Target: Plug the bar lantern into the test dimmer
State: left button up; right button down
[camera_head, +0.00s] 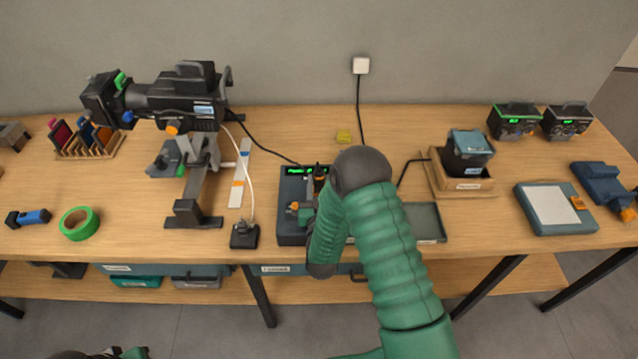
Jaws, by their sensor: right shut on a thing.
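The test dimmer (290,237) is a dark box with a green lit display, near the table's front edge left of centre. My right arm covers its right part. My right gripper (304,211) is over the dimmer, shut on what looks like a small plug, mostly hidden. I cannot tell whether the plug touches a socket. The bar lantern (467,157), dark with a blue-grey top, stands in a wooden cradle (462,188) to the right. Its black cable (402,178) runs left behind my arm. Only a sliver of my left gripper (115,353) shows at the bottom edge.
A stage spotlight (175,103) on a stand is at left, its black cable reaching toward the dimmer. A black box (244,236) sits left of the dimmer. A grey tray (430,221) lies right of my arm. Green tape (79,223) lies at left.

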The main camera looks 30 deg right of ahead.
jog(key=shift+f+b, duration=1.05)
jog(key=shift+b, duration=0.05)
dwell(0.9)
jog(key=shift+s+a+f+y+b, duration=0.2)
jog(key=shift+f+b, duration=0.15)
jog(key=shift+f, duration=0.15)
jog(key=shift+s+a+f+y+b, duration=0.1)
jog(key=shift+s+f+b, duration=0.05)
jog(key=shift+f+b, duration=0.25)
dwell(1.2)
jog(key=shift+s+a+f+b, duration=0.15)
jog(key=shift+f+b, duration=0.15)
jog(key=shift+f, duration=0.25)
dwell(1.2)
jog(key=shift+r, duration=0.15)
jog(key=shift+w+d+r+p, duration=0.15)
jog(key=shift+w+r+p, duration=0.15)
jog(key=shift+r+p, duration=0.5)
jog(key=shift+w+d+r+p, duration=0.1)
jog(key=shift+w+r+p, duration=0.2)
jog(key=shift+r+p, duration=0.85)
jog(key=shift+r, duration=0.55)
